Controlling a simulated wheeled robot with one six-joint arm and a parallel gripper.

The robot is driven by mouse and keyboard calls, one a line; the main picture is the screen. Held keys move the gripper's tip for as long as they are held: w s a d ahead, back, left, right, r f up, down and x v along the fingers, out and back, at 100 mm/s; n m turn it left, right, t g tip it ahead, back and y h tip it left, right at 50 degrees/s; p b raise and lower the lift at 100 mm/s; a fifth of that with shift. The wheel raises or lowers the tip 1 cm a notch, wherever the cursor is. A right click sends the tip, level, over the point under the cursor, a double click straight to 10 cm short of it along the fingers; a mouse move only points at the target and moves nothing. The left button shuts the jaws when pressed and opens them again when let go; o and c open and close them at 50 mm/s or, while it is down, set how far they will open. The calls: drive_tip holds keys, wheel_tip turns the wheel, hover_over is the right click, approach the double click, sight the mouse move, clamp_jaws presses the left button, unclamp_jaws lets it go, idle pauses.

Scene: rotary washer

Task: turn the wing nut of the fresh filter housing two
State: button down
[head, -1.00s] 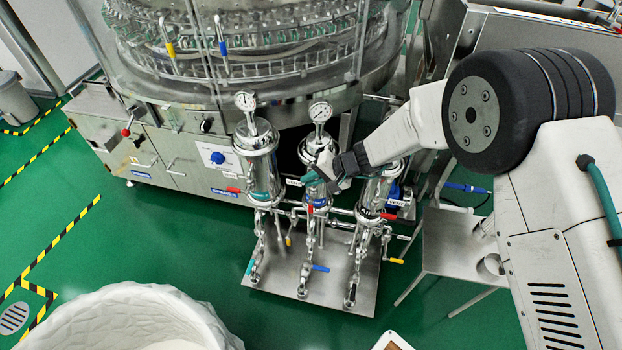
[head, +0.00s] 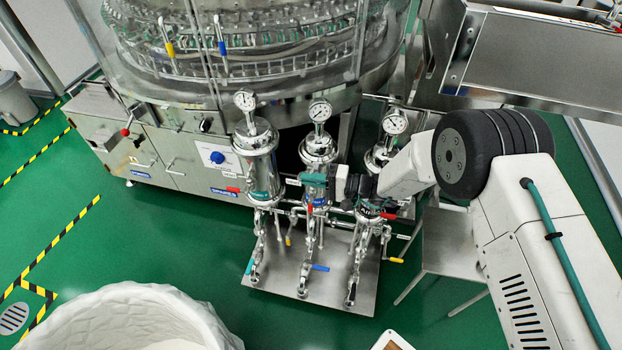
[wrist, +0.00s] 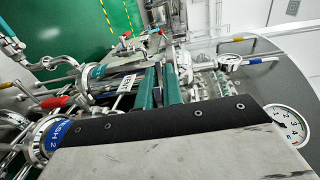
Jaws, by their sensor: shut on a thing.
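The middle filter housing (head: 318,149) is an upright steel cylinder with a gauge on top. A blue label (wrist: 48,136) reading "FRESH 2" shows low on it in the wrist view. My gripper (head: 313,181) is at the front of this housing, with its teal fingers lying across the body. In the wrist view the fingers (wrist: 160,84) are close together and shut on a small part, taken as the wing nut. The nut itself is mostly hidden between the fingers.
Similar housings stand at left (head: 260,165) and right (head: 377,158), close beside the middle one. Pipes and coloured valve handles lie below, over a steel base plate (head: 275,295). The glass-walled washer (head: 250,85) stands behind. A white bin (head: 130,310) is at front left.

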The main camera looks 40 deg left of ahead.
drive_tip(key=shift+y, duration=0.5)
drive_tip(key=c, duration=1.5)
unclamp_jaws()
drive_tip(key=shift+c, duration=0.2)
drive_tip(key=v, duration=0.7)
drive_tip(key=shift+w+d, duration=0.3)
drive_tip(key=shift+d, duration=0.05)
drive_tip(key=shift+f, duration=0.1)
